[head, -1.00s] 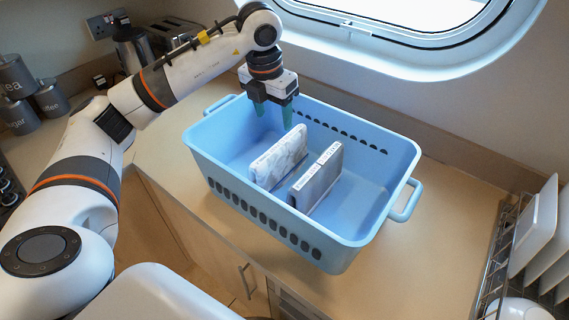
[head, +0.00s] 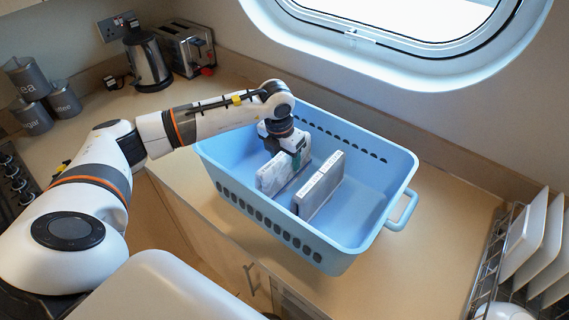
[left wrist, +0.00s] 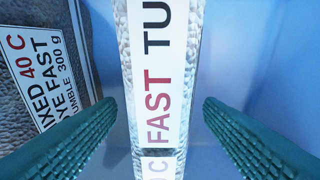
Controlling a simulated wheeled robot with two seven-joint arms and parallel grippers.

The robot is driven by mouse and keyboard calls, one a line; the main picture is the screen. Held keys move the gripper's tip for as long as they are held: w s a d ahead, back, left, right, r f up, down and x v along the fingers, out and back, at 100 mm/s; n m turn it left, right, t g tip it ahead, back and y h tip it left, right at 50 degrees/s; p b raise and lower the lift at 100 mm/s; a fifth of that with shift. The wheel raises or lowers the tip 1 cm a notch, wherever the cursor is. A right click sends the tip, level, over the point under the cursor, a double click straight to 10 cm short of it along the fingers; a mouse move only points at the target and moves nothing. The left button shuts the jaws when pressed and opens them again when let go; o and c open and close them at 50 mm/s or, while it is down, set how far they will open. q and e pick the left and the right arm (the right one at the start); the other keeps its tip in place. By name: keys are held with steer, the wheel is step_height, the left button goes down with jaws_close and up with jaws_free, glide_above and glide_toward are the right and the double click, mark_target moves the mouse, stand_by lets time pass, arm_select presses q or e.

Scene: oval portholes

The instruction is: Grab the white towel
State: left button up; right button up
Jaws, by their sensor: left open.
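The white towel (head: 275,178) stands on edge, folded, inside the blue basket (head: 402,188). My left gripper (head: 286,155) is open and points down into the basket, over the top of this towel. In the left wrist view the towel's pale edge with its white label (left wrist: 158,80) runs between the two green fingers, with a gap visible on each side. A grey towel (head: 320,188) stands beside the white one, to its right in the head view; it also shows at the left of the left wrist view (left wrist: 70,35). My right gripper is not in view.
The basket's walls and handle (head: 403,210) rise around the towels. A kettle (head: 148,62), a toaster (head: 187,47) and grey canisters (head: 30,78) stand at the back left. A dish rack with plates (head: 530,235) is at the right. The counter right of the basket is clear.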

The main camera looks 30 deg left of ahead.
arm_select(q)
steer(key=c, duration=1.3)
steer(key=shift+w, duration=0.1)
